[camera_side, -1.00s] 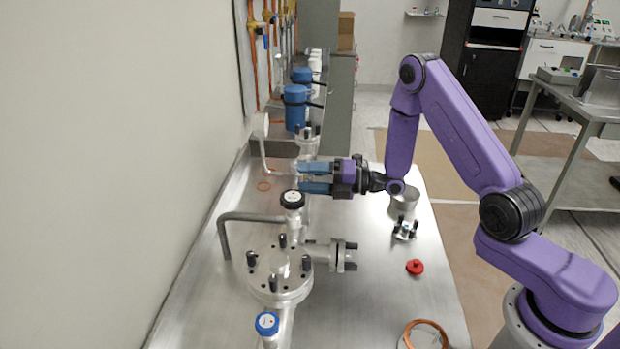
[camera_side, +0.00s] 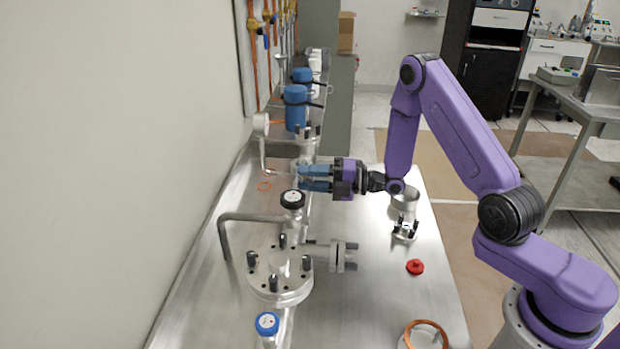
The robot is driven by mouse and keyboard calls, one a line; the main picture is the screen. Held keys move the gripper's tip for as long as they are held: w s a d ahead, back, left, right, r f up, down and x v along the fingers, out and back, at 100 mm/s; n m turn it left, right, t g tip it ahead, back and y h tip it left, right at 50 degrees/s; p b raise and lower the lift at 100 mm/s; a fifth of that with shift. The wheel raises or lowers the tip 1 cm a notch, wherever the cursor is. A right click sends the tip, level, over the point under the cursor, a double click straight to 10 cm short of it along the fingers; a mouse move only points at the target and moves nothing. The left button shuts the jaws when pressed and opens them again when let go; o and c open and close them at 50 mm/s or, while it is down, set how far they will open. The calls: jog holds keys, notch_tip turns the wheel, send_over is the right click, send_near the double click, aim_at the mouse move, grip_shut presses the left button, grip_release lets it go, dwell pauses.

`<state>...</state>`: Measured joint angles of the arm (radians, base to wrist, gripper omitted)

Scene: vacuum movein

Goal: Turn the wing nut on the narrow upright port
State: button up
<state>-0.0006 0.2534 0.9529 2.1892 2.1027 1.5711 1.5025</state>
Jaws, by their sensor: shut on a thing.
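My gripper (camera_side: 301,178), with blue fingers, comes in level from the right over the back part of the steel bench. Its fingers are close together, shut on the wing nut at the narrow upright port. The nut itself is hidden by the fingers and too small to make out. Part of the upright metal pipework (camera_side: 308,146) shows just behind the fingers, with dark bolts at its top. A black-capped valve (camera_side: 292,199) stands just in front of the fingertips.
A round bolted flange (camera_side: 280,278) and a blue-capped valve (camera_side: 267,324) stand in front. A bent grey pipe (camera_side: 250,217) is at left. A metal cup (camera_side: 405,202), a small clamp (camera_side: 405,230), a red cap (camera_side: 415,267) and a copper ring (camera_side: 426,324) lie at right.

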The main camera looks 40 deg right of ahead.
jog(key=o, duration=1.1)
jog(key=shift+c, duration=0.2)
jog(key=v, duration=1.7)
jog(key=shift+s, duration=0.2)
jog(key=shift+d+r, duration=0.1)
jog(key=shift+r, duration=0.05)
